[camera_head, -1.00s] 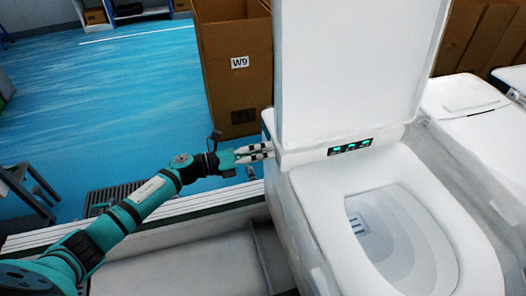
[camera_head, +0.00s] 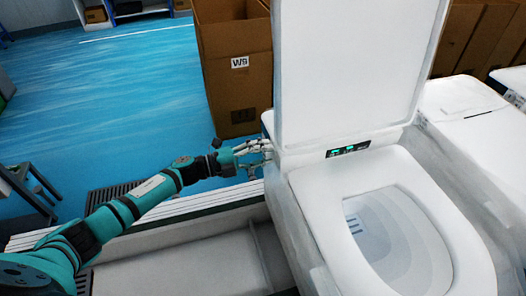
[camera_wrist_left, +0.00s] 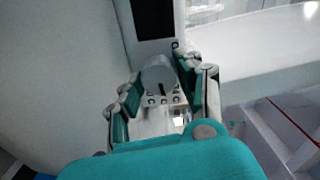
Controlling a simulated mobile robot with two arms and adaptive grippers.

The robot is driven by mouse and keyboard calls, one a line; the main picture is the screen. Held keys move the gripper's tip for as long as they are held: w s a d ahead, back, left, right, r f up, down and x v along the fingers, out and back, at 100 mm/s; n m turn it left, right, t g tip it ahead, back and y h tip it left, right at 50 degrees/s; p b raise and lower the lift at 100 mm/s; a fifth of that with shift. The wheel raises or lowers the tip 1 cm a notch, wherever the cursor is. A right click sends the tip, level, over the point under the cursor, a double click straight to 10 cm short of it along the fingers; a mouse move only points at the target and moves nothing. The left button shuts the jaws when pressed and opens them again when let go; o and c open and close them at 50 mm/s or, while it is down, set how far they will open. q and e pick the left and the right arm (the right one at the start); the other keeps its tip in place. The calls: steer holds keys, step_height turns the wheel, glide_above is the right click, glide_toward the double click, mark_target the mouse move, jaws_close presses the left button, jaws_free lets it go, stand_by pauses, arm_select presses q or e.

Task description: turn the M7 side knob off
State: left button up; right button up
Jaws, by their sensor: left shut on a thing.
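The toilet (camera_head: 318,215) stands at the right with its lid up and seat ring down. A small display (camera_head: 348,150) with green lights is at the back of its seat. My left gripper (camera_head: 262,153) reaches the left side of the toilet near the lid hinge. In the left wrist view the side knob (camera_wrist_left: 158,72) is a round grey cylinder with a dark mark on its face. The fingers of my left gripper (camera_wrist_left: 160,88) are shut on the knob from both sides. The head view hides the knob. My right gripper is in neither view.
A tall brown box (camera_head: 236,60) marked W9 stands behind the gripper. Another white toilet (camera_head: 470,125) is at the right, with brown boxes behind it. A white ledge with rails runs under my left arm. The blue floor (camera_head: 110,90) at the left is mostly clear.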

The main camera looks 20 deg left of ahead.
arm_select(q)
steer(key=n+p, duration=0.1)
steer(key=n, duration=0.2)
steer(key=shift+r+n, duration=0.1)
steer(key=shift+n, duration=0.3)
steer(key=n+p, duration=0.1)
steer(key=n, duration=0.2)
steer(key=shift+n, duration=0.3)
steer(key=n+p, duration=0.1)
steer(key=n, duration=0.3)
steer(key=shift+a, duration=0.1)
steer(key=shift+w+n+p, duration=0.1)
steer(key=shift+n+p, duration=0.3)
steer(key=shift+n, duration=0.9)
steer(key=o, duration=1.1)
steer(key=shift+o, duration=0.2)
steer(key=v, duration=1.2)
